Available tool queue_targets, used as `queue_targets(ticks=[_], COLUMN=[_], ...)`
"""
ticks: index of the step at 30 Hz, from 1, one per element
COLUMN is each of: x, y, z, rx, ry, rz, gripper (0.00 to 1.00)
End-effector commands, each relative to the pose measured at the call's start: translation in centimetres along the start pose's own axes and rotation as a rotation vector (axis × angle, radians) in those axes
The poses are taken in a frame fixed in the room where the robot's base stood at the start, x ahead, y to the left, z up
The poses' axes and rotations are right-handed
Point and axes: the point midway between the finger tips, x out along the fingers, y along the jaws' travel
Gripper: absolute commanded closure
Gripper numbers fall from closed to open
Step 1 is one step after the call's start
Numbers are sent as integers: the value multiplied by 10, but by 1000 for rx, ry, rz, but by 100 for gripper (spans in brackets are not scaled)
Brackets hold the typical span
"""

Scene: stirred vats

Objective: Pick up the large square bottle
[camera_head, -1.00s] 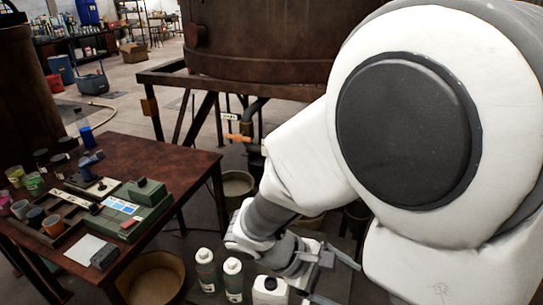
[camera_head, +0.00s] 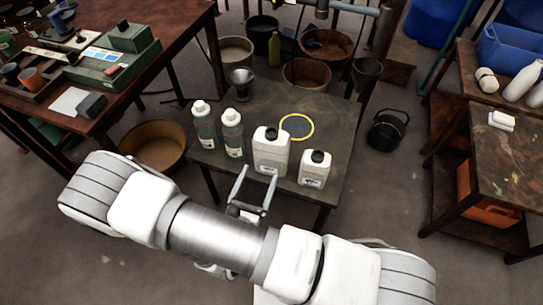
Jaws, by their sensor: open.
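The large square bottle (camera_head: 271,151) is white with a black cap and stands upright on a small dark table (camera_head: 240,174). A smaller white square bottle (camera_head: 314,168) with a black cap stands to its right. Two round bottles with white caps, one at the left (camera_head: 204,126) and one nearer the middle (camera_head: 232,134), stand to its left. My gripper (camera_head: 253,191) is open and empty, in front of the large square bottle and by the table's near edge. Its two fingers point toward the bottles. I see a gap to the bottle, but its depth is hard to judge.
A yellow ring (camera_head: 297,127) lies behind the square bottles, and a metal cup (camera_head: 242,82) stands at the table's back left. A brown tub (camera_head: 153,147) is on the floor at left, a black bucket (camera_head: 387,131) at right. A workbench (camera_head: 165,45) is at upper left.

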Motion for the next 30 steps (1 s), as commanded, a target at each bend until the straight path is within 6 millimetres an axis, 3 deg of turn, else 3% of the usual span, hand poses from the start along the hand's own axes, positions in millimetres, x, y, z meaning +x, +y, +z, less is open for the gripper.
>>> queue_targets(ticks=[5, 19, 30], x=[0, 94, 128], y=[5, 9, 13], z=[-15, -16, -15], rx=[-26, -25, -25], ry=[-1, -2, -1], rz=[58, 54, 56], gripper=[12, 12, 12])
